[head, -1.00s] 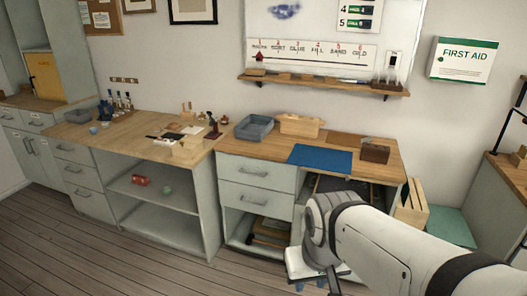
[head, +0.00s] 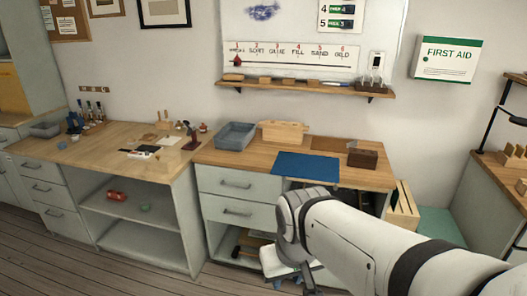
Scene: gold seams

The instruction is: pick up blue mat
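The blue mat (head: 306,165) lies flat on the wooden worktop of the right-hand bench, close to its front edge. My white arm reaches in from the lower right, and its wrist is in front of and below the mat. My gripper (head: 290,276) points down, low in front of the bench and apart from the mat. Its fingers are small and partly hidden, so I cannot tell whether they are open or shut.
A grey bin (head: 235,135) and a wooden rack (head: 284,132) stand behind the mat. A dark brown box (head: 362,158) sits to its right. The left bench (head: 95,150) holds bottles and small tools. A shelf (head: 300,87) runs along the wall.

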